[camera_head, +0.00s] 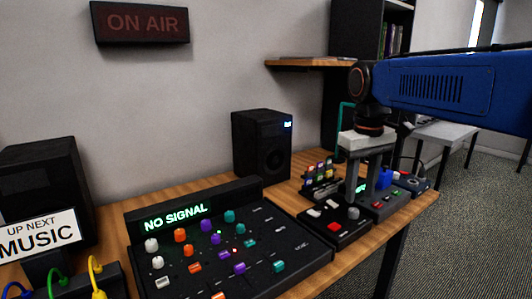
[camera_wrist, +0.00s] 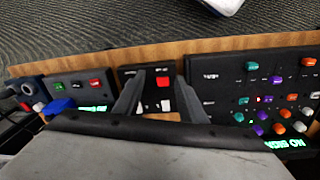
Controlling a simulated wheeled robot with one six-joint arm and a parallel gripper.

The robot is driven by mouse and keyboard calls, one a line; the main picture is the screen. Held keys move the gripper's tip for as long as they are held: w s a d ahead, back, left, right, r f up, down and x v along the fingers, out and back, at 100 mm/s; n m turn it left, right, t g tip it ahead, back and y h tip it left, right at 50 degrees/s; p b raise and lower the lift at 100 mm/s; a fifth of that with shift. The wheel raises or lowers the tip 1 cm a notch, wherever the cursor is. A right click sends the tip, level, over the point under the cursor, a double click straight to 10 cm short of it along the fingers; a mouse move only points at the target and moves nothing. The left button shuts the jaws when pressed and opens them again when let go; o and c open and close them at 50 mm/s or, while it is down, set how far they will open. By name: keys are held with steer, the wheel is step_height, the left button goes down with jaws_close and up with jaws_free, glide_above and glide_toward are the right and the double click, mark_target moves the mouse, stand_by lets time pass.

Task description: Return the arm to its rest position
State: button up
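My gripper (camera_head: 363,198) is at the end of my blue arm (camera_head: 450,85), which reaches in from the right in the head view. It points down above the right part of the wooden desk (camera_head: 215,180). In the wrist view, my gripper (camera_wrist: 157,90) has its two fingers apart with nothing between them. The fingers are over or near a small black panel (camera_head: 320,228) with a red button and white switches; it also shows in the wrist view (camera_wrist: 128,72). I cannot tell how high the fingertips are above it.
A mixer (camera_head: 290,262) with coloured knobs and a "NO SIGNAL" display lies left of the small panel. A speaker (camera_head: 262,145) stands behind. A rack of small coloured items (camera_head: 322,190) and another panel (camera_head: 385,205) sit close to the fingers. Cables (camera_head: 95,270) are at lower left.

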steer(key=s+d+f+m+t, duration=0.2)
steer(key=s+d+f, duration=0.1)
steer(key=s+f, duration=0.5)
steer(key=s+d+f+m+t, duration=0.2)
steer(key=s+d+f, duration=0.1)
steer(key=s+f, duration=0.6)
steer(key=s, duration=0.2)
steer(key=shift+s+f, duration=0.3)
steer(key=shift+s, duration=0.05)
stand_by(0.7)
